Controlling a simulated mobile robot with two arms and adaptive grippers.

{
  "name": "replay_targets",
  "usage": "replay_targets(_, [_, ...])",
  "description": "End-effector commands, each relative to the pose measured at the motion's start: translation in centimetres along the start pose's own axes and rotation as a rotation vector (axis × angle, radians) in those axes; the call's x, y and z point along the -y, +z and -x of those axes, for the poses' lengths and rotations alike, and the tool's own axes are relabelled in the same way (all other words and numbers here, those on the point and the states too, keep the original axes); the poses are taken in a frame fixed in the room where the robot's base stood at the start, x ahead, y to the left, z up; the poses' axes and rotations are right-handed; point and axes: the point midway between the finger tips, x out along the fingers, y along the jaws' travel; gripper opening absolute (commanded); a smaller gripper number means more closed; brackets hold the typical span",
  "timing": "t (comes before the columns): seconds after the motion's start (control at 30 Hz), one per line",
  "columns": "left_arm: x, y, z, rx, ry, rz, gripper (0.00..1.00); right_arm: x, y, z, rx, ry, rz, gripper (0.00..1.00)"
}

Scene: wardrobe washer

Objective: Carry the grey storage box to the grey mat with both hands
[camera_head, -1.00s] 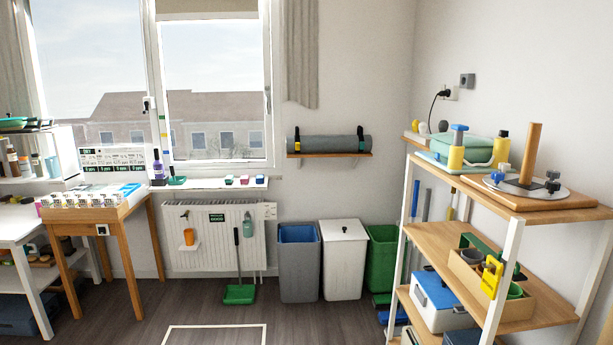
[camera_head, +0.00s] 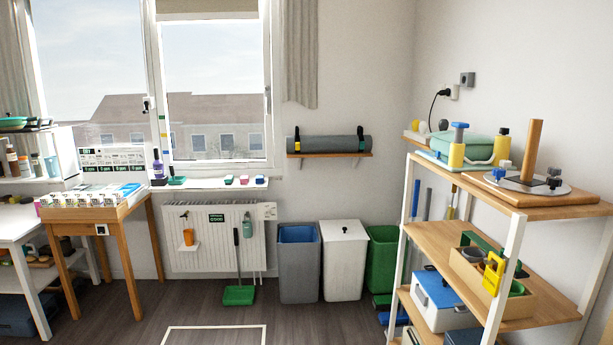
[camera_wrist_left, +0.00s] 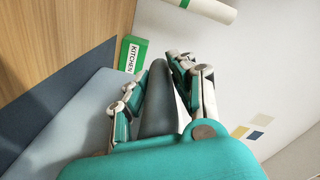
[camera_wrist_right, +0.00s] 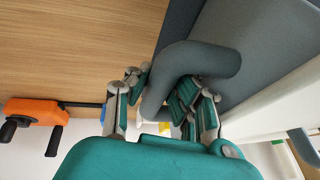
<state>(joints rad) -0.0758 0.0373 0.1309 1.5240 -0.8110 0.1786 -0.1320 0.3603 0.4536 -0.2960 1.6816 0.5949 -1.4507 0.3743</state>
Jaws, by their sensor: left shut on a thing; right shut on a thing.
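The grey storage box shows in part in the left wrist view as a smooth pale grey wall (camera_wrist_left: 75,125) and in the right wrist view as a grey wall (camera_wrist_right: 262,45). My left gripper (camera_wrist_left: 165,85) is shut on a dark grey handle (camera_wrist_left: 156,115). My right gripper (camera_wrist_right: 160,95) is shut on a rounded grey handle (camera_wrist_right: 213,58). A flat darker grey-blue strip (camera_wrist_left: 65,92) borders the box against wood; it may be the grey mat, but I cannot tell. Neither gripper nor the box shows in the head view.
A wooden surface (camera_wrist_right: 80,45) lies beside the box, with an orange tool (camera_wrist_right: 35,112) near it. A green "KITCHEN" label (camera_wrist_left: 132,54) is close to my left fingers. The head view shows a loaded shelf (camera_head: 430,240) at right and bins (camera_head: 345,265) by the wall.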

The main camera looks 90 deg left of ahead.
Motion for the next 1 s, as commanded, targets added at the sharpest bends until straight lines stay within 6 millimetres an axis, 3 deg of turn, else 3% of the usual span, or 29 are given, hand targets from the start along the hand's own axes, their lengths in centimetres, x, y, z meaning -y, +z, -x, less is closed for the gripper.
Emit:
replay_targets(0.17, [0.53,0.32,-0.05,0.007,-0.007,-0.002,0.00,-0.54,-0.32,0.25,-0.007,0.012,-0.007,0.00])
replay_targets(0.2, [0.53,0.32,-0.05,0.007,-0.007,-0.002,0.29,-0.54,-0.32,0.25,-0.007,0.012,-0.007,0.00])
replay_targets(0.37, [0.48,0.28,-0.04,0.006,-0.007,-0.002,0.49,-0.52,-0.32,0.24,-0.007,0.011,-0.007,0.00])
replay_targets(0.53, [0.28,0.17,-0.02,0.004,-0.004,-0.001,0.51,-0.28,-0.27,0.21,-0.007,0.006,-0.004,0.00])
replay_targets(0.57, [-0.02,0.36,0.08,0.008,0.001,0.000,0.51,-0.29,-0.06,0.03,-0.001,0.006,-0.004,0.19])
replay_targets(0.77, [-0.02,0.22,0.05,0.005,0.001,0.000,0.51,-0.13,-0.04,0.01,-0.001,0.003,-0.002,0.45])
replay_targets(1.0, [0.02,0.11,0.02,0.003,0.000,0.000,0.51,-0.06,-0.02,0.01,0.000,0.001,-0.001,0.45])
